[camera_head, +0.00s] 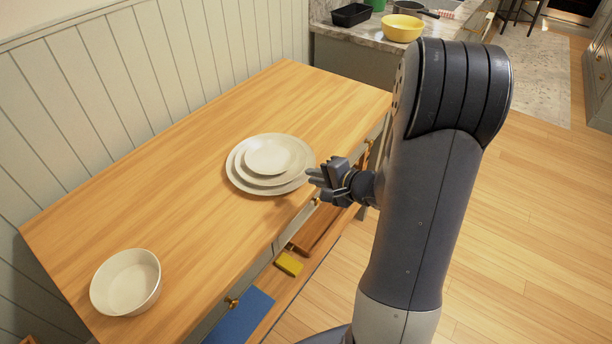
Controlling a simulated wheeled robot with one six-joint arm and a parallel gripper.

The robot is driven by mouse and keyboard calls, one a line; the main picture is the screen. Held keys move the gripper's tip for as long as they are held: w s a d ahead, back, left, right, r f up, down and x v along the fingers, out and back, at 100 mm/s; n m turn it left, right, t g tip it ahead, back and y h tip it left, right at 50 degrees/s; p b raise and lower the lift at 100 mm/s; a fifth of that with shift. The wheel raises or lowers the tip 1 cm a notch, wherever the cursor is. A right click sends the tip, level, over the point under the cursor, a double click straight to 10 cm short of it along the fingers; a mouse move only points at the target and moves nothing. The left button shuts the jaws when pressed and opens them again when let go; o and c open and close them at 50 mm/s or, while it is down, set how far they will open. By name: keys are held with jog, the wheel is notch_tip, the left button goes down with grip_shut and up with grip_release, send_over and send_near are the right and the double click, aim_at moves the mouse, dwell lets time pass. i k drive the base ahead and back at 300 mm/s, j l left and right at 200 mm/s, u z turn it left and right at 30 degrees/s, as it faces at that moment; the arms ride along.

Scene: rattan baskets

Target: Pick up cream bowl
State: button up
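A cream bowl (126,283) stands upright and empty on the near left part of the wooden tabletop (180,170). My gripper (312,178) is beside the table's right edge, close to the stack of plates and well to the right of and beyond the bowl. Its fingers are small in view and partly overlap, so I cannot tell whether they are apart. I see nothing held in them.
Stacked cream plates (270,163) lie near the table's right edge. Below that edge are drawers with a yellow item (289,263) and a blue item (240,316). A counter behind holds a yellow bowl (402,28) and a black container (351,14). The tabletop between bowl and plates is clear.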

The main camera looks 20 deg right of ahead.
aim_at(130, 282)
jog(key=u, duration=1.55)
jog(key=i+j+u, duration=0.2)
jog(key=j, duration=0.1)
